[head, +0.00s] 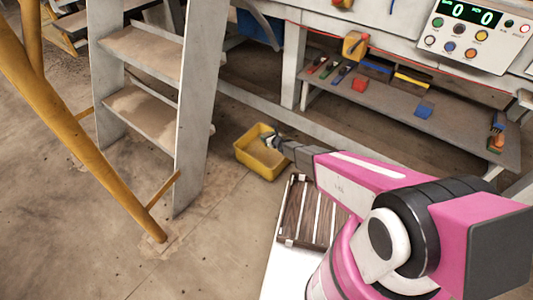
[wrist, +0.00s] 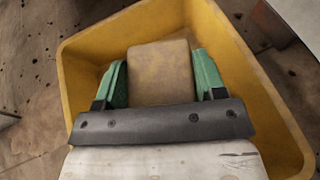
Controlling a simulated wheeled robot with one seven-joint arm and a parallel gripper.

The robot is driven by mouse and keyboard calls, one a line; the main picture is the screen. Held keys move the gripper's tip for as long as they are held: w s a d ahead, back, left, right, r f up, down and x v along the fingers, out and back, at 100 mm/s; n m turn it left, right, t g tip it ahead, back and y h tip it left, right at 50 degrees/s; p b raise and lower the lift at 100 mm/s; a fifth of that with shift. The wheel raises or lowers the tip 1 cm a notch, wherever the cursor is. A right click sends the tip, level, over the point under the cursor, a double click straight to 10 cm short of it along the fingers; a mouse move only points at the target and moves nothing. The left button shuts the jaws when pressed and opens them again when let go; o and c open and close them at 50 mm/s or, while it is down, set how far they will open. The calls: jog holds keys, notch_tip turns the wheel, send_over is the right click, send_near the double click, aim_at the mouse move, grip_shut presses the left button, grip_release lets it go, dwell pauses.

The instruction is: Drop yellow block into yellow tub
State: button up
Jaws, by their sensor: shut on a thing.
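The yellow tub (head: 259,168) stands on the floor beside the ladder in the head view. It fills most of the wrist view (wrist: 84,72), with its open top facing me. My gripper (wrist: 160,80) has green fingers on both sides of a dull yellow-tan block (wrist: 160,72). The fingers are shut on the block. In the wrist view the block appears within the tub's rim; its exact height above the tub floor cannot be told. In the head view my gripper (head: 270,142) is over the tub's back right part, and the block is not clearly visible there.
A grey metal ladder (head: 190,100) with a yellow rail (head: 75,125) stands left of the tub. A workbench with a lower shelf (head: 440,120) holding tools is behind and right. A slatted rack (head: 310,215) lies near my arm. Floor (head: 90,230) at front left is clear.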

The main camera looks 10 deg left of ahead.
jog(key=shift+f, duration=0.6)
jog(key=o, duration=1.1)
jog(key=shift+s+d+r, duration=0.1)
jog(key=shift+d, duration=0.05)
